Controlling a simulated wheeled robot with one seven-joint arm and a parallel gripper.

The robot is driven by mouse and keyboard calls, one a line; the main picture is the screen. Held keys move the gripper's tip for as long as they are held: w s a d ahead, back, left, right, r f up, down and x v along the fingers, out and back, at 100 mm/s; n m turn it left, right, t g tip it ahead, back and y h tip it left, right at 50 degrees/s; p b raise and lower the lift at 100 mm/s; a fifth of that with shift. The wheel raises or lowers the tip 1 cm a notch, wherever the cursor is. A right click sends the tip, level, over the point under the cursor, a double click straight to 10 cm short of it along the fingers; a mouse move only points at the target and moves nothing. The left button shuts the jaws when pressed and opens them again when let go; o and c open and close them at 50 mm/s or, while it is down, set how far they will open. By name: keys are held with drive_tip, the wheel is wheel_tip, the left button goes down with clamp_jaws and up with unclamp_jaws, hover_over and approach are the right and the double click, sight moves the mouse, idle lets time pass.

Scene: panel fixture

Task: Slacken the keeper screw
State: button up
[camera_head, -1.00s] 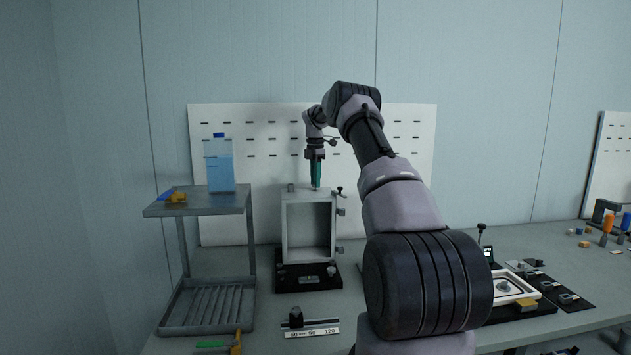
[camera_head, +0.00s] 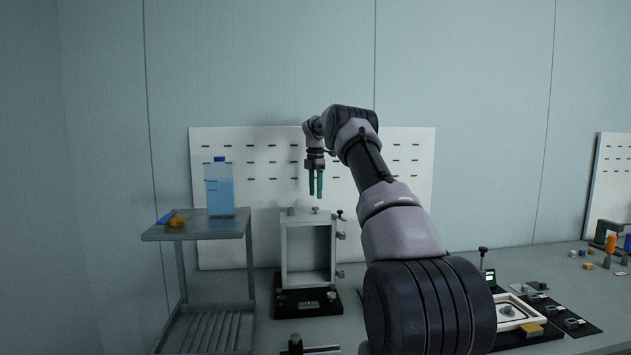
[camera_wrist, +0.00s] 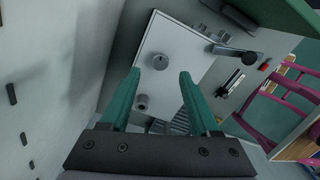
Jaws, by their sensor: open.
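The grey box-shaped fixture (camera_head: 285,262) stands on a black base with its front open. A small round knob or screw head (camera_head: 316,209) sits on its top, directly below my gripper (camera_head: 315,195). My gripper points down, open and empty, with a gap above the knob. In the wrist view the round head (camera_wrist: 160,62) lies between the green fingertips (camera_wrist: 160,75). A second, smaller cylinder (camera_wrist: 142,101) stands on the same top face. Which of them is the keeper screw I cannot tell for certain.
A lever clamp (camera_wrist: 235,52) sits at the fixture's edge, with several knobs (camera_head: 341,236) down its right side. A metal rack (camera_head: 240,226) holding a blue bottle (camera_head: 219,190) stands left. A white pegboard (camera_head: 400,170) is behind. Trays and small parts lie right.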

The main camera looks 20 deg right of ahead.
wheel_tip(320, 180, up, 6)
drive_tip(key=shift+f, duration=0.1)
idle(0.5)
drive_tip(key=s+a+r+m+t, duration=0.2)
drive_tip(key=s+a+r+m, duration=0.45)
drive_tip(key=r, duration=0.65)
drive_tip(key=s+a+r+m+t, duration=0.1)
drive_tip(key=s+a+r+m, duration=0.2)
drive_tip(key=s, duration=0.4)
drive_tip(key=s+a+r+m, duration=0.1)
drive_tip(key=s+a+r, duration=0.2)
drive_tip(key=s+a, duration=0.35)
drive_tip(key=s+a+f+m+t, duration=0.1)
drive_tip(key=s+a+f+m, duration=0.1)
drive_tip(key=s, duration=0.7)
drive_tip(key=s+a+f+m+t+y, duration=0.1)
drive_tip(key=s+f+m, duration=0.4)
drive_tip(key=s, duration=0.5)
drive_tip(key=s+a+f+m+t+y, duration=0.1)
drive_tip(key=s+m, duration=0.4)
drive_tip(key=s, duration=0.5)
wheel_tip(320, 180, down, 2)
drive_tip(key=shift+s+a+f+t, duration=0.25)
drive_tip(key=shift+a+t, duration=0.35)
drive_tip(key=shift+a, duration=0.25)
